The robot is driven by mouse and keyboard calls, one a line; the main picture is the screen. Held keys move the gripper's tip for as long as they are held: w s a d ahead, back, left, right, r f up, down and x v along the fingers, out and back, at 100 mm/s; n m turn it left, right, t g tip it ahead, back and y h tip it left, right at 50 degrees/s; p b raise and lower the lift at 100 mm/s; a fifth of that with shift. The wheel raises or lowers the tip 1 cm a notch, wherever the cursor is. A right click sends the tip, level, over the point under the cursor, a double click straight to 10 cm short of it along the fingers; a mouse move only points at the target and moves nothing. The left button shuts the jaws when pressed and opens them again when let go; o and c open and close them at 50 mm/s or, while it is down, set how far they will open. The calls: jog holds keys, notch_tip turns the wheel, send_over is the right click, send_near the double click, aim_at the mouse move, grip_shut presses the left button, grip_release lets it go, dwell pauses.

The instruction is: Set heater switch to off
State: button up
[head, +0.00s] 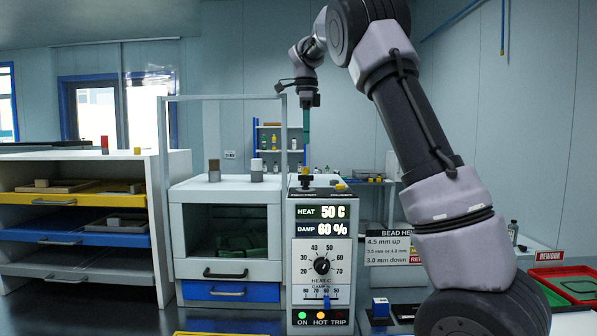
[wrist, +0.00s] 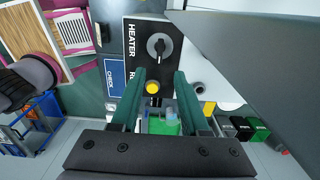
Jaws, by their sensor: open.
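The heater switch (wrist: 158,47) is a round black rotary knob with a pale pointer mark, beside the word HEATER on a dark plate in the wrist view. Its position labels are not readable. In the head view it is a small black knob (head: 305,181) on top of the control box (head: 291,250). My gripper (head: 306,152) hangs pointing down above that knob, apart from it. In the wrist view my gripper (wrist: 159,76) has its two green fingers apart with nothing held; the knob shows beyond the fingertips.
A yellow button (wrist: 153,88) sits beside the knob on the same plate. The box front shows HEAT 50 C, a dial (head: 322,265), a blue slider (head: 326,302), and lit green and orange lamps. A cabinet (head: 226,190) with two posts on top stands left.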

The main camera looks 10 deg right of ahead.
aim_at(306, 182)
notch_tip(306, 182, down, 11)
jog(key=shift+r, duration=0.15)
dwell(0.4)
grip_shut()
